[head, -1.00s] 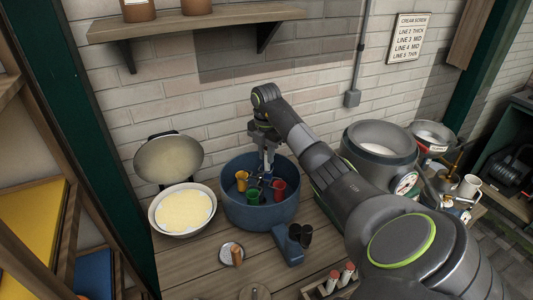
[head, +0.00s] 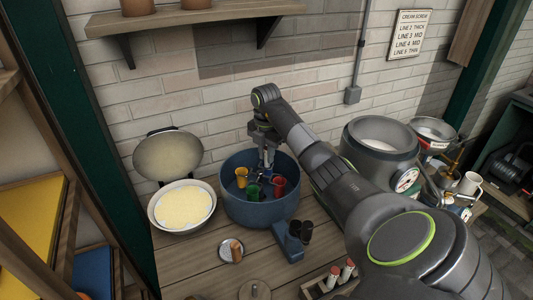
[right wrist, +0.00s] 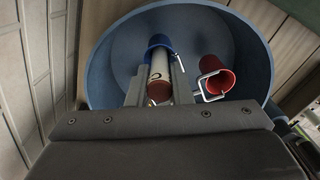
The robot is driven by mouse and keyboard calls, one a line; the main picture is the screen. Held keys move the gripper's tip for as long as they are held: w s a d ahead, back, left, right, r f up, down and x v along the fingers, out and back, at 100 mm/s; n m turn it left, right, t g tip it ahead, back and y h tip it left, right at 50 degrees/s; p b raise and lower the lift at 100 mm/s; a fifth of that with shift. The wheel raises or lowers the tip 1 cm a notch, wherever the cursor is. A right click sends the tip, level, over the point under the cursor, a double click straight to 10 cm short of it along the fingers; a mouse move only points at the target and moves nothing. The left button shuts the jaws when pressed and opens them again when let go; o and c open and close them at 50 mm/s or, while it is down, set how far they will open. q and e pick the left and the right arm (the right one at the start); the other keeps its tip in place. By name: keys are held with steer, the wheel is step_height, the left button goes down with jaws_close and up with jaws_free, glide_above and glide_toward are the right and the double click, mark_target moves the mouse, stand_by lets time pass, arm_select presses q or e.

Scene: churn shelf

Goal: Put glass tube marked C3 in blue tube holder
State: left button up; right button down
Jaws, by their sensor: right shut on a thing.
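My right gripper (head: 265,176) reaches down into the large blue tub (head: 258,211). In the right wrist view its two fingers (right wrist: 160,88) are shut on a glass tube (right wrist: 159,68) with a pale label and a brownish near end. A dark curved letter shows on the label; the full marking cannot be read. The tube's far end meets the blue tube holder (right wrist: 159,41) and appears to be at or inside its mouth; how deep is hidden. The red holder (right wrist: 214,72) is to the right, apart from the tube. My left gripper is not in view.
A bowl of cream (head: 182,206) is left, a large metal pot (head: 378,160) right.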

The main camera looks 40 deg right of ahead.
steer(key=shift+f+b, duration=0.45)
steer(key=shift+f, duration=0.35)
steer(key=c, duration=1.2)
jaws_free()
steer(key=shift+o, duration=0.2)
steer(key=shift+o, duration=1.3)
steer(key=shift+r, duration=0.2)
steer(key=shift+r+p, duration=3.5)
steer(key=shift+r, duration=1)
